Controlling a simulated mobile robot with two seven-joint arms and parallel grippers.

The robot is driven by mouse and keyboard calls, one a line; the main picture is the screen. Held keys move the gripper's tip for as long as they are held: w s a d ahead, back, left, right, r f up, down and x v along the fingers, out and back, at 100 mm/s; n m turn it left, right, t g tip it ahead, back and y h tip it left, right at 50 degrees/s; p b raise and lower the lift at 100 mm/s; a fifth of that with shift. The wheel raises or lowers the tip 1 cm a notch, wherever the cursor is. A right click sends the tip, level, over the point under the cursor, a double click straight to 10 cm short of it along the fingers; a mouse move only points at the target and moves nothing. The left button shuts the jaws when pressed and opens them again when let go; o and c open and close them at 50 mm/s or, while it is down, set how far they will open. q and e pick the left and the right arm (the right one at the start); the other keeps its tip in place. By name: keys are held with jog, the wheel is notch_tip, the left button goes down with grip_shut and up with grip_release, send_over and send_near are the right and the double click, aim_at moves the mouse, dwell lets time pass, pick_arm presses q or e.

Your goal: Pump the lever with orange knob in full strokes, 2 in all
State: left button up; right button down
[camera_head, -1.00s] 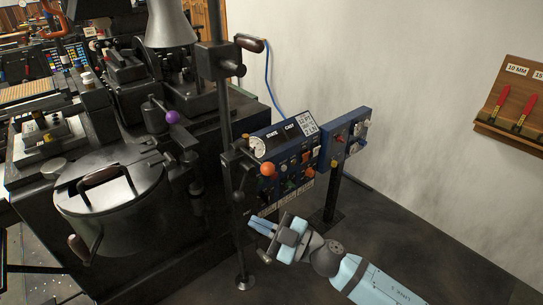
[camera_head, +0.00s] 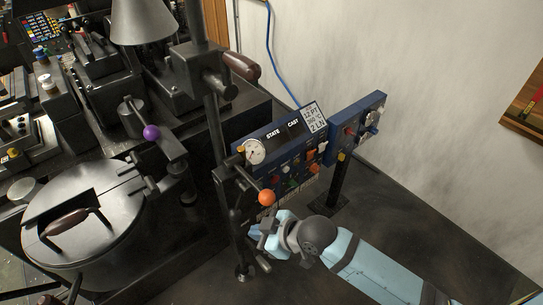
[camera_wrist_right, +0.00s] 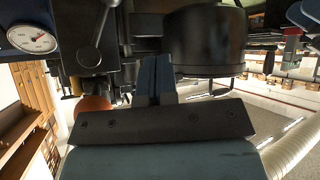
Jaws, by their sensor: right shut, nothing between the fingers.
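The orange knob (camera_head: 266,198) sits at the lower end of a thin dark lever (camera_head: 249,180) on the black upright post, in front of the blue control panel. My right gripper (camera_head: 268,231) is just below the knob in the head view, apart from it as far as I can see. In the right wrist view its two blue fingers (camera_wrist_right: 153,80) are together with nothing between them. There the orange knob (camera_wrist_right: 92,105) shows to the left of the fingers, partly hidden by the gripper body. My left gripper is not in view.
The blue panel (camera_head: 285,148) with switches and a gauge (camera_head: 254,152) stands behind the knob. A purple knob (camera_head: 151,132) and a lidded round pot (camera_head: 85,215) are on the black machine at left.

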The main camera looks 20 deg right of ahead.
notch_tip(320, 180, up, 11)
jog(key=w+n+g+p, duration=0.3)
jog(key=n+p, duration=0.1)
jog(key=n, duration=0.2)
notch_tip(320, 180, up, 11)
jog(key=n+g+h+p, duration=0.3)
jog(key=n+h+p, duration=0.2)
send_over(269, 193)
jog(key=s+d, duration=0.2)
jog(key=d, duration=0.2)
jog(key=shift+w+f, duration=0.1)
jog(key=shift+f, duration=0.05)
jog(key=p+x, duration=0.2)
jog(key=x, duration=1.2)
jog(key=shift+f, duration=0.1)
